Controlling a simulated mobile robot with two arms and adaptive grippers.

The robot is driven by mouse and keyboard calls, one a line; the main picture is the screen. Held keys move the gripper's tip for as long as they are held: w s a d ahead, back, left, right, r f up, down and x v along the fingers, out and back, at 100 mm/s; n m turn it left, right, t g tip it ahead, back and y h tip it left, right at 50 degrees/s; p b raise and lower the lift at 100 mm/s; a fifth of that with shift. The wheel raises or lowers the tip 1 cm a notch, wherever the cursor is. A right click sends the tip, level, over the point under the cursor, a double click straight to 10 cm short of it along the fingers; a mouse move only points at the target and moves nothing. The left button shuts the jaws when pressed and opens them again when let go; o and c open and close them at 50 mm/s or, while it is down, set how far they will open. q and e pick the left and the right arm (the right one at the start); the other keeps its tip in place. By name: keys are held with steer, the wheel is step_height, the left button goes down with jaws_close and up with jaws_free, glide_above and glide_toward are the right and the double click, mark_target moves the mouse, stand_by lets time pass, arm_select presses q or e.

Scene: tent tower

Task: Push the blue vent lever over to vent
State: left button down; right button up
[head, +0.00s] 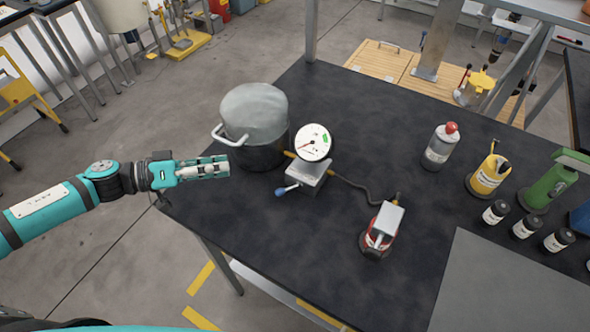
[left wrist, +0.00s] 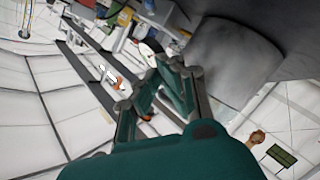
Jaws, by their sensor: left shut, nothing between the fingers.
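The blue vent lever (head: 281,192) ends in a small blue knob, which points to the left and toward the front from a grey metal block (head: 308,172). A round white gauge (head: 313,142) with a red needle stands at the block's back. My left gripper (head: 222,167) is shut and empty at the table's left edge, left of the lever and apart from it. Its fingers (left wrist: 160,88) also show in the left wrist view, where I cannot make out the lever. My right gripper is not in view.
A large pot (head: 265,154) with a grey top and a side handle stands just beyond my left gripper. A dark hose runs from the block to a red-based device (head: 377,241). Several bottles stand at the right. The dark table's (head: 290,260) front left is clear.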

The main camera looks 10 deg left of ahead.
mark_target(287, 189)
arm_select(q)
steer(key=p+x, duration=0.2)
steer(key=x, duration=0.7)
steer(key=shift+r+p, duration=0.1)
steer(key=shift+p, duration=0.25)
steer(key=shift+s+d+f, duration=0.25)
steer(key=shift+d+f, duration=0.05)
steer(key=shift+f, duration=0.25)
steer(key=shift+s+d+f, duration=0.25)
steer(key=shift+d+f, duration=0.1)
steer(key=shift+f, duration=0.15)
steer(key=shift+s+d+f, duration=0.2)
steer(key=shift+s+f, duration=0.25)
steer(key=shift+s, duration=0.05)
steer(key=shift+f, duration=0.15)
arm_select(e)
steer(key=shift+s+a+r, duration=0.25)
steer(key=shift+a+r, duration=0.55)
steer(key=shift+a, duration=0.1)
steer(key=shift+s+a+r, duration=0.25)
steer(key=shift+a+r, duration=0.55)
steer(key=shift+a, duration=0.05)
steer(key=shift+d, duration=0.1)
